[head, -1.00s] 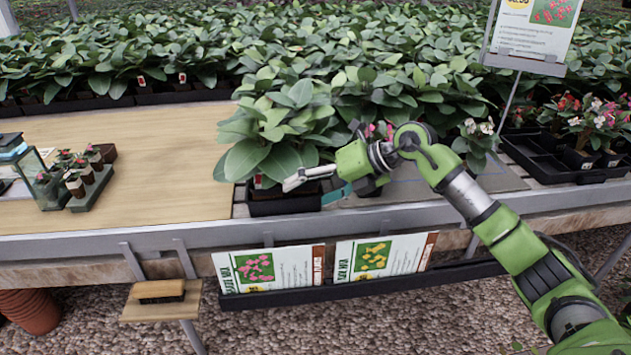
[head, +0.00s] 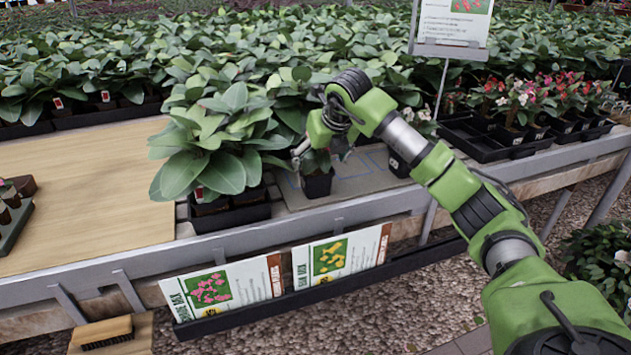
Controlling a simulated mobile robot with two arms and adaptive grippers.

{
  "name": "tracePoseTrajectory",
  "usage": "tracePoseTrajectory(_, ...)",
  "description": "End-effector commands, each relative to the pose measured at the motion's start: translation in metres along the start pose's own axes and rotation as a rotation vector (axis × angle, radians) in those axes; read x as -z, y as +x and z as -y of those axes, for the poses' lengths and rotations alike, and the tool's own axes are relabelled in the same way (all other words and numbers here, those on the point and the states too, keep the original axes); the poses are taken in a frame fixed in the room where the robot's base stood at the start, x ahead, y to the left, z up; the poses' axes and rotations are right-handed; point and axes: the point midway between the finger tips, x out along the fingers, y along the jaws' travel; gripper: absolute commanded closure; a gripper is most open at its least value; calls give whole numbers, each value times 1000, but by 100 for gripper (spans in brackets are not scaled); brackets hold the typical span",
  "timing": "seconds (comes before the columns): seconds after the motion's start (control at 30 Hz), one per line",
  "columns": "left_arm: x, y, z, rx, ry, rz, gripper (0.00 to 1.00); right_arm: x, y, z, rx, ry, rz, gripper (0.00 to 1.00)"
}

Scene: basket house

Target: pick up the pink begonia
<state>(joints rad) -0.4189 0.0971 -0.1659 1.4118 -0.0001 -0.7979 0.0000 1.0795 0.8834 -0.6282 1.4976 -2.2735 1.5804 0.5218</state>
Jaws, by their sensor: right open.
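My right gripper (head: 309,154) is open, pointing down over a small black pot (head: 318,184) on the bench's grey mat. One pale finger shows at the left of that pot's leaves; the other finger is hidden. Green leaves stand in the pot, but my wrist covers their top, so I cannot see the flower colour or whether the gripper touches the plant. Pink flowers showed at this spot earlier. A second small pot (head: 398,165) stands just right of it, partly behind my arm. My left gripper is not in view.
A large leafy plant in a black tray (head: 232,216) stands close to the left. A black tray (head: 478,148) with red, pink and white begonias is at the right. A sign on a post (head: 440,92) rises behind my arm. Bare wood (head: 80,170) lies at the left.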

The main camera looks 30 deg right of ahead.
Motion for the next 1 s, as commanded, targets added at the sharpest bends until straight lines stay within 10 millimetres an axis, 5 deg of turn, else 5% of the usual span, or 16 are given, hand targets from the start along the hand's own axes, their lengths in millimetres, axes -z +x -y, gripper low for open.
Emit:
tracePoseTrajectory(0.4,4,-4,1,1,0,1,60,1,50,-2,-1,1,-1,22)
tracePoseTrajectory(0.67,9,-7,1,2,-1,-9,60,0,54,-2,-1,-1,1,22)
tracePoseTrajectory(0.87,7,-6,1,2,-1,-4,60,0,53,-2,-1,0,0,69)
tracePoseTrajectory(1.0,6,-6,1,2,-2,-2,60,-1,53,-2,-2,0,2,71)
